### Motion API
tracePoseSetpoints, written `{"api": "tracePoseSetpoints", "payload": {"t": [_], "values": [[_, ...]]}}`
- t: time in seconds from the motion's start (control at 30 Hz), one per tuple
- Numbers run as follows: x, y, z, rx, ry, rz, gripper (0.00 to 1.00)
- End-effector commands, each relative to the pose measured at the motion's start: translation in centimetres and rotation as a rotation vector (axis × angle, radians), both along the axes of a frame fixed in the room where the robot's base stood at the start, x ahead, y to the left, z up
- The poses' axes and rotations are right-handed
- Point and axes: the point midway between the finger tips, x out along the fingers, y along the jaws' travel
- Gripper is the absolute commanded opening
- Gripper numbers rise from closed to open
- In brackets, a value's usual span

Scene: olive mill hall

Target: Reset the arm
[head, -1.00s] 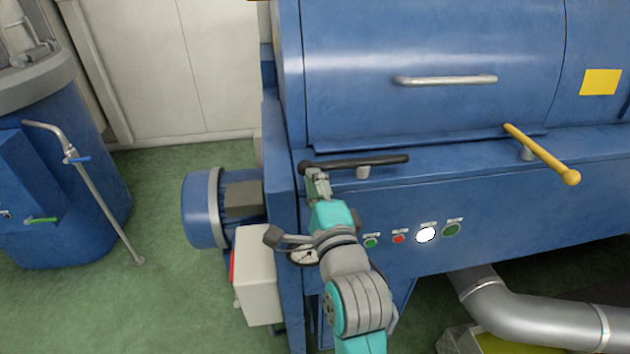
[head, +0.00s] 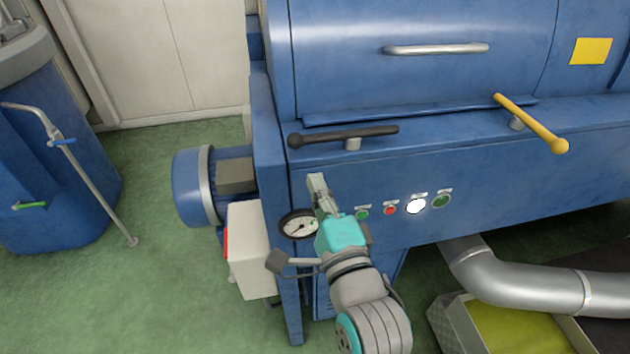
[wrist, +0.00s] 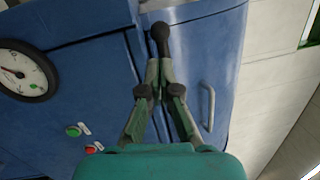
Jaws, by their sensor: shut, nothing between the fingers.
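My gripper (head: 318,186) is at the end of my teal and grey arm, in front of the blue machine's front panel in the head view. It is shut and empty, just below the black lever (head: 350,136) and apart from it in that view. In the wrist view my gripper (wrist: 161,66) points up the picture, its fingertips together, with the black lever's round knob (wrist: 160,32) beyond them. A round dial gauge (head: 299,224) is left of my gripper, partly behind the arm; it also shows at the left of the wrist view (wrist: 22,72).
The blue machine (head: 420,80) carries a yellow lever (head: 530,123), a silver handle (head: 436,49) and several round buttons (head: 416,206). A blue motor (head: 205,186) and a white box (head: 250,250) are at its left. Green floor (head: 150,280) is open left of them.

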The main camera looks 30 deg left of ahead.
Motion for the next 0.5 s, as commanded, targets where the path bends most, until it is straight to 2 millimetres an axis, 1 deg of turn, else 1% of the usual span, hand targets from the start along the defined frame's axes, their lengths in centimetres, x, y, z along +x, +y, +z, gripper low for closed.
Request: {"api": "tracePoseSetpoints", "payload": {"t": [0.37,0.47,0.5], "values": [[0.0,0.0,0.0,0.000,0.000,0.000,0.00],[0.1,-0.4,-0.5,-0.010,-0.004,-0.009,0.00],[0.1,-0.8,-1.1,-0.021,-0.009,-0.019,0.00]]}}
